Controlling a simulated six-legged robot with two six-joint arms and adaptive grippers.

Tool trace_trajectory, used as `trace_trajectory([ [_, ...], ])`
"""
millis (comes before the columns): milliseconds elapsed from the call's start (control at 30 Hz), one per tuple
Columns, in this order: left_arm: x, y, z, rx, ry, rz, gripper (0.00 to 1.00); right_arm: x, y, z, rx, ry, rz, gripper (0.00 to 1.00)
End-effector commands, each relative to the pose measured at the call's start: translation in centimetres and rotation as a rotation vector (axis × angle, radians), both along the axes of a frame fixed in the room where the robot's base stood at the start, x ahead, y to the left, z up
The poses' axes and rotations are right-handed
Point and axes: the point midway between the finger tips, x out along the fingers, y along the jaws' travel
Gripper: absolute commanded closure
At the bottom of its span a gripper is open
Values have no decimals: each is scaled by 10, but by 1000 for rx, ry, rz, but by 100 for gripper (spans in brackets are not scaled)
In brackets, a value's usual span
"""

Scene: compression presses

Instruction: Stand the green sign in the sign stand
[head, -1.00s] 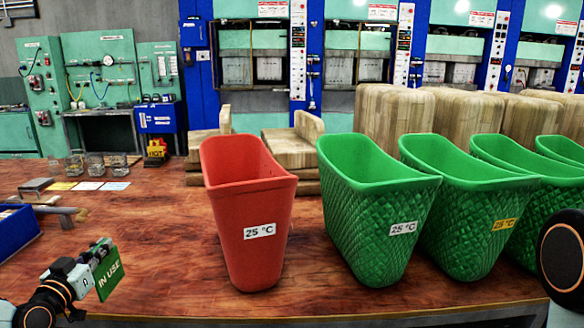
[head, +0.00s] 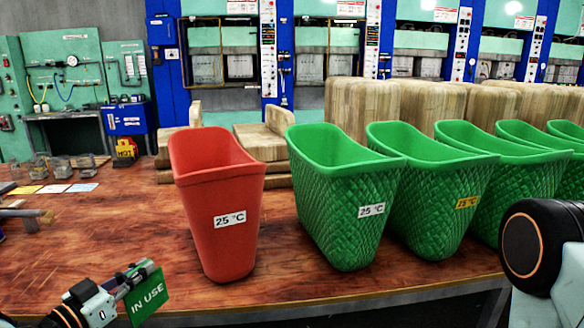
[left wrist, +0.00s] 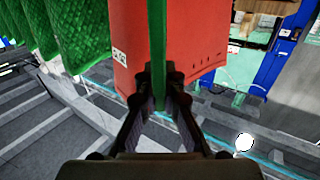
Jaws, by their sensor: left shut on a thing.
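The green sign (head: 147,297) reads "IN USE" in white letters. My left gripper (head: 130,280) is shut on it, at the lower left of the head view, in front of the table's near edge. In the left wrist view the sign (left wrist: 157,45) shows edge-on as a thin green strip between the two fingers of the left gripper (left wrist: 158,100). I cannot make out a sign stand in these frames.
A red bin (head: 215,235) and several green bins (head: 345,225) stand on the wooden table (head: 110,235). Wooden blocks (head: 265,140) lie behind them. Glass jars and coloured cards (head: 55,188) lie at the left.

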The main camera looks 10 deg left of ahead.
Motion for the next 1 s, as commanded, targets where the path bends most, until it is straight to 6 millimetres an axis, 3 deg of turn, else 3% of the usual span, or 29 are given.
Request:
trace_trajectory([
  [33,-8,-26,-10,1,7,-72,100,0,0,-6,0,0,0,60],
  [200,-44,-102,-29,-2,7,-304,100,0,0,-16,0,1,0,60],
  [400,-90,-164,-43,-3,5,-516,100,0,0,-25,0,1,0,60],
  [633,-113,-189,-45,-3,-1,-611,100,0,0,-28,0,1,0,60],
  [1000,-94,-174,-12,-4,0,-385,100,0,0,-28,0,0,0,60],
])
